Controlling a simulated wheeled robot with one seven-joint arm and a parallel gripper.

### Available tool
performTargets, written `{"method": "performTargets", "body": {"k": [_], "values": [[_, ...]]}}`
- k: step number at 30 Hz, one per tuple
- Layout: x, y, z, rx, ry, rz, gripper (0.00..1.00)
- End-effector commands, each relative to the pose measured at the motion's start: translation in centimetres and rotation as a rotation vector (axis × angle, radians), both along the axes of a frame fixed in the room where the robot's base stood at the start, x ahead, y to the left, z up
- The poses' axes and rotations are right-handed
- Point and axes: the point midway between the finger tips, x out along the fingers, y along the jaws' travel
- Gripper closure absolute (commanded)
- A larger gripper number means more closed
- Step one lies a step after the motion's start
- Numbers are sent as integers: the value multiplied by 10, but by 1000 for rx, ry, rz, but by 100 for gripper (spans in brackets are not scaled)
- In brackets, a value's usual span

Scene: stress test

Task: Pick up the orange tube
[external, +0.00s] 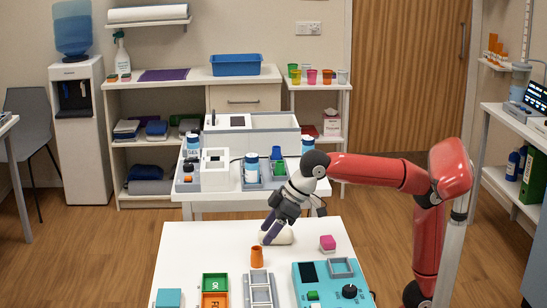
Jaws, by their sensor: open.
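An orange tube (257,257), a small flared upright piece, stands on the white table (195,245) near its middle. My gripper (268,236) reaches down from my red arm, above and slightly right of the orange tube and apart from it. Its dark fingers are open and are beside or in front of a pale, cream-coloured rounded object (284,237) lying on the table. Whether the fingers touch that object I cannot tell.
A teal device (318,285), a grey rack (260,288), green and orange trays (214,284) and a teal box (169,298) line the near side. The table's left part is clear. A second table with instruments stands behind.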

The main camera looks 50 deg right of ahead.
Motion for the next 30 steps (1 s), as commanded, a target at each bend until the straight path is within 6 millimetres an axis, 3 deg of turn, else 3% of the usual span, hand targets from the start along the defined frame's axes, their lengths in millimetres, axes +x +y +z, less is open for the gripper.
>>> {"method": "performTargets", "body": {"k": [15, 24, 30], "values": [[20, 26, -59, -2, 2, 0, 46], [22, 28, -63, -1, 1, 0, 46], [22, 28, -63, -1, 1, 0, 71]]}}
